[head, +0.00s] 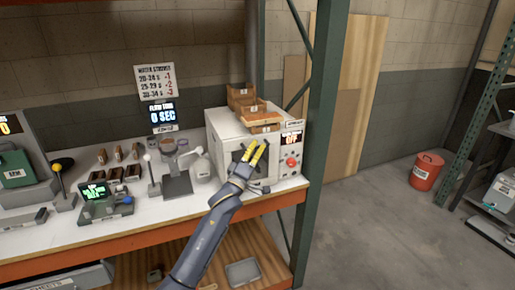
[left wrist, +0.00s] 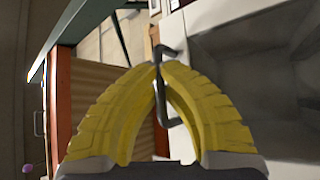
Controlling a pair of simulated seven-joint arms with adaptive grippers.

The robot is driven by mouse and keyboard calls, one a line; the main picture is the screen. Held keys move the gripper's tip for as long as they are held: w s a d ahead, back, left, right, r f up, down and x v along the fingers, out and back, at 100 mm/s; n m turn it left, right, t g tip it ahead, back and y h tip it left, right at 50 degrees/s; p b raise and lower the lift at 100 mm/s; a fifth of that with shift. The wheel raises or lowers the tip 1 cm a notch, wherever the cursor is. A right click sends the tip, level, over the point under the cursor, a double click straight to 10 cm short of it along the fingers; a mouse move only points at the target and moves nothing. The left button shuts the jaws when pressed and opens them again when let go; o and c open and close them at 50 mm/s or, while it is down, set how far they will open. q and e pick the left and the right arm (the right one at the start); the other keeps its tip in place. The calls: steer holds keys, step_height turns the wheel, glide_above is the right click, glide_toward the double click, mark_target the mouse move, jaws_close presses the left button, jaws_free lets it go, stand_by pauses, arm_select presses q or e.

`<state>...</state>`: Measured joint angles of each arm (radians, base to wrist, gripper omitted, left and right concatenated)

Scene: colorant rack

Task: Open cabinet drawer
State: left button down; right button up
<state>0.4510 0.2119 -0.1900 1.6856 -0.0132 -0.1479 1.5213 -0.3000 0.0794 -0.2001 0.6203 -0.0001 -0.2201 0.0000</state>
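The white cabinet (head: 228,127) is a boxy unit on the bench, with a panel reading "OFF" and a red knob at its right. My left gripper (head: 262,143) reaches up to its front face, with its yellow fingers before the door. In the left wrist view, a dark bent bar handle (left wrist: 172,122) stands off a pale front. The yellow fingertips (left wrist: 158,67) close together at the bar, which shows between the fingers. The gripper looks shut on the handle, though the exact contact is partly hidden. No open gap shows at the cabinet front. My right gripper is out of view.
Wooden trays (head: 243,98) sit on top of the cabinet. A grey device (head: 176,184) and small brown blocks stand left on the bench. A green rack post (head: 325,110) rises close to the right. A red bucket (head: 426,170) stands on open floor.

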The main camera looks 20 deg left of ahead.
arm_select(q)
steer(key=shift+r, duration=0.1)
steer(key=s+d, duration=1.2)
steer(key=s, duration=0.4)
steer(key=shift+d, duration=0.2)
steer(key=c, duration=1.8)
jaws_free()
steer(key=shift+o, duration=0.2)
steer(key=shift+s, duration=0.1)
steer(key=v, duration=1.1)
steer(key=shift+s, duration=0.4)
steer(key=shift+m, duration=0.3)
